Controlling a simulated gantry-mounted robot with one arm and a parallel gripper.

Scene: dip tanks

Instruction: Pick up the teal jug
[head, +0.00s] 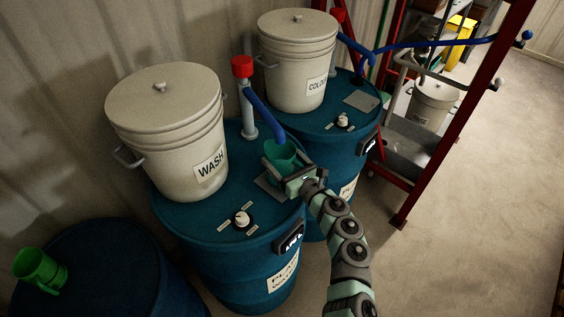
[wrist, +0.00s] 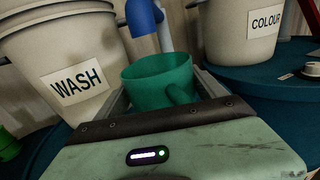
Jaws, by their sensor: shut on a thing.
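The teal jug (head: 279,156) is at the right side of the near blue drum's top, just below the end of the blue spout. It also shows in the wrist view (wrist: 158,82), upright, with its open rim up and its handle toward the camera. My gripper (head: 283,173) is shut on the jug, with a finger on each side of its body. The jug's base is hidden by my gripper, so I cannot tell whether it touches the grey plate (head: 266,186) on the drum.
The WASH bucket (head: 168,130) stands left of the jug, and the COLOUR bucket (head: 297,65) stands behind on the second drum (head: 352,117). A blue spout (head: 262,112) hangs close over the jug. A green jug (head: 38,268) is at lower left. Red rack posts stand at right.

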